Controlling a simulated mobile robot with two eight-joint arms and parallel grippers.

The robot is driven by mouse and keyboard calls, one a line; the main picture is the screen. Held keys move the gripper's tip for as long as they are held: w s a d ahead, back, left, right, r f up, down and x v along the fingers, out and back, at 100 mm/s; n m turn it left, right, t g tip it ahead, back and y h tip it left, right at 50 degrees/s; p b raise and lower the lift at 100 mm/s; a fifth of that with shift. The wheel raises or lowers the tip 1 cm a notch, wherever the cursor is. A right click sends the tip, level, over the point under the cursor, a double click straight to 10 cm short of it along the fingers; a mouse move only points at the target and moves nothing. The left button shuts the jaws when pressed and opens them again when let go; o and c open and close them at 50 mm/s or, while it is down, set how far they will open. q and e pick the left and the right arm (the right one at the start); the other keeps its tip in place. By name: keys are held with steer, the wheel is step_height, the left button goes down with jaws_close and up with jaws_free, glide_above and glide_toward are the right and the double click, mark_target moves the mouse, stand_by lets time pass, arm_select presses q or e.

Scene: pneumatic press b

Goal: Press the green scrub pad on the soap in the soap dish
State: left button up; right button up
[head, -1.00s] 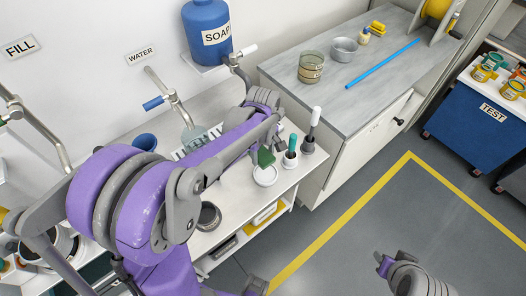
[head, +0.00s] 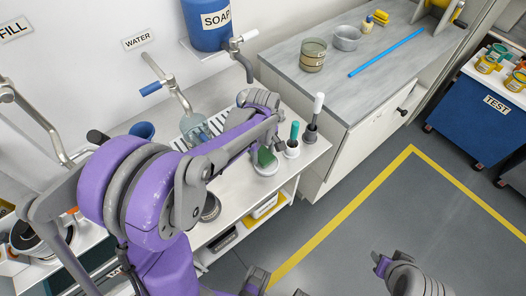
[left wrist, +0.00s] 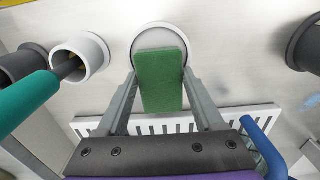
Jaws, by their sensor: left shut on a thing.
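My left gripper (head: 259,148) is shut on the green scrub pad (head: 266,157), which also shows between its fingers in the left wrist view (left wrist: 161,82). The pad hangs from the fingers over the round white soap dish (head: 265,170) on the white counter. The soap is hidden behind the pad. I cannot tell whether the pad touches it.
Beside the dish stand a white holder (head: 292,150) with a teal-handled tool and a dark holder (head: 311,135) with a white-handled one. A grey bench (head: 330,80) stands to the right.

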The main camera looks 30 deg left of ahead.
mark_target(263, 155)
arm_select(q)
steer(key=shift+s+f+b, duration=0.1)
steer(key=shift+f+b, duration=0.4)
steer(key=shift+f, duration=0.05)
stand_by(1.8)
steer(key=shift+r+p, duration=2.15)
steer(key=shift+r, duration=1.4)
steer(key=shift+f, duration=0.1)
